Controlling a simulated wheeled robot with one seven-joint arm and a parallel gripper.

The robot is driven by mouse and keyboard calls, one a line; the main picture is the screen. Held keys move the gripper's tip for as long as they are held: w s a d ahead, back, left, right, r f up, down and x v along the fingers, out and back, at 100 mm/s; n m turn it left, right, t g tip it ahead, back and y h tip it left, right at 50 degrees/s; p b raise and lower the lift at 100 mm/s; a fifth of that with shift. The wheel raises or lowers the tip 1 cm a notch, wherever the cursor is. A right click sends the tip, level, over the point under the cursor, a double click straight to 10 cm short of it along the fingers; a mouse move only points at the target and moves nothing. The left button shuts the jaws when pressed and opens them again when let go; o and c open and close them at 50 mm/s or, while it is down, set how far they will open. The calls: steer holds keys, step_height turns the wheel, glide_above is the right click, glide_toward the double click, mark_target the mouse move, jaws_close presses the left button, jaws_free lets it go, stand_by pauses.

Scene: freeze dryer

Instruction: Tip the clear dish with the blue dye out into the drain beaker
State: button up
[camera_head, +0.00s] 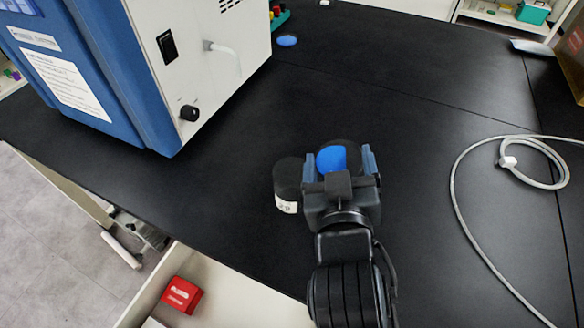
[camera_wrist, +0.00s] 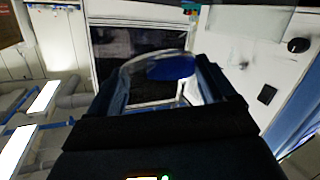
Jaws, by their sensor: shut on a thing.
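My gripper (camera_head: 339,158) is above the black bench in the head view, shut on the clear dish with blue dye (camera_head: 331,159). The blue shows between the two fingers. In the wrist view, the clear curved wall of the dish shows between the fingers, with the blue dye (camera_wrist: 172,67) gathered towards one side. The exact tilt is hard to tell. A dark round container with a white label (camera_head: 287,207) stands close to the left of my gripper. I cannot tell whether it is the drain beaker; no other beaker shows clearly.
The blue and white freeze dryer (camera_head: 215,75) stands at the upper left. A blue disc (camera_head: 287,40) lies on the bench behind it. A pale hose (camera_head: 455,190) loops on the right. A red box (camera_head: 180,294) sits below the bench edge.

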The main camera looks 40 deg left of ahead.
steer(key=shift+s+a+r+n, duration=0.2)
steer(key=shift+a+r+n, duration=0.15)
steer(key=shift+r, duration=0.15)
steer(key=shift+s+a+f+n+h+b, duration=0.3)
steer(key=shift+s+a+f+n+b, duration=0.15)
steer(key=shift+a+n, duration=0.25)
stand_by(1.9)
steer(key=shift+s+a+r+n+t, duration=0.15)
steer(key=shift+s+a+n, duration=0.1)
steer(key=shift+a+n, duration=0.2)
steer(key=shift+s+a+r+n+t, duration=0.1)
steer(key=shift+s+a+n+t, duration=0.05)
steer(key=shift+s+a+n, duration=0.2)
stand_by(1.7)
steer(key=shift+s+a+r+n+h+p, duration=0.1)
steer(key=shift+a+r+n+h+p, duration=0.1)
steer(key=shift+r+n+p, duration=0.25)
steer(key=shift+s+a+r+n+h+p, duration=0.1)
steer(key=shift+a+r+n+p, duration=0.15)
steer(key=shift+r+p, duration=0.3)
stand_by(1.4)
